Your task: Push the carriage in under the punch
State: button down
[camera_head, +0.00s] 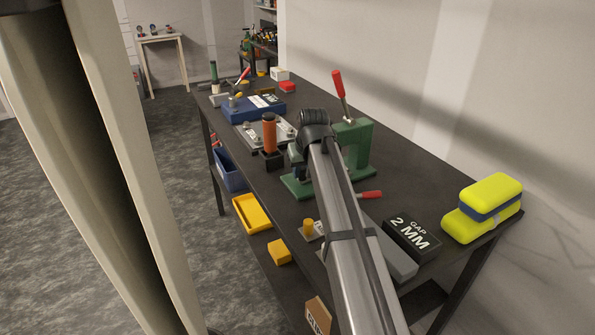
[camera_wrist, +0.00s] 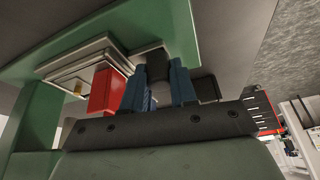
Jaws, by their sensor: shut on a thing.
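The green press (camera_head: 358,148) stands on the bench with its red-knobbed lever (camera_head: 337,82) raised. In the wrist view its green frame (camera_wrist: 38,115) rises at left and spans the top. A stack of pale plates (camera_wrist: 85,62), perhaps the punch end, shows under that frame. My gripper (camera_wrist: 161,88) has blue fingers shut on a small dark piece (camera_wrist: 156,62), which seems to be the carriage's handle. A red block (camera_wrist: 107,92) is just left of the fingers. In the head view my arm hides most of the carriage and the fingers. I cannot tell how far under the punch the carriage sits.
An orange cylinder on a black block (camera_head: 270,135) stands left of the press. Yellow bins (camera_head: 252,214) are below the bench's left edge.

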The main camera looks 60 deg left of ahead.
jog(key=c, duration=1.2)
grip_release()
jog(key=shift+w, duration=0.4)
jog(key=shift+o, duration=0.2)
jog(key=shift+s, duration=0.1)
jog(key=shift+r, duration=0.1)
jog(key=v, duration=1.3)
jog(key=shift+d+r, duration=0.15)
jog(key=shift+r, duration=0.15)
jog(key=shift+s, duration=0.1)
